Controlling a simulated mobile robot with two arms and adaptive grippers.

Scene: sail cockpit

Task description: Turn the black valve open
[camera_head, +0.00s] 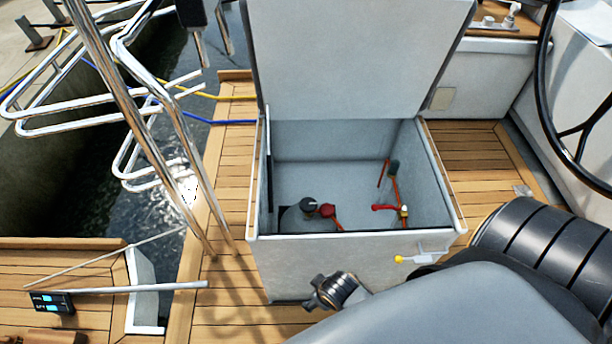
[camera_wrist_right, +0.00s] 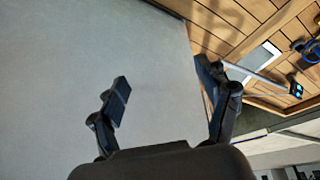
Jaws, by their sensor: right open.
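A black round valve knob (camera_head: 308,205) sits low in the left part of an open grey locker (camera_head: 262,215), beside a red knob (camera_head: 327,211). Whether the valve is open or closed cannot be told. My right gripper (camera_head: 318,295) is outside the locker, low in front of its front wall and below the rim. In the right wrist view its two fingers (camera_wrist_right: 163,78) are spread with nothing between them, facing the plain grey surface (camera_wrist_right: 90,60). My left gripper is not in view.
The locker lid (camera_head: 355,60) stands raised. Red-handled valve fittings (camera_head: 385,207) and a dark-topped one (camera_head: 393,168) are at the right inside. Steel rails (camera_head: 130,120) rise at left; a steering wheel (camera_head: 545,90) is at right.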

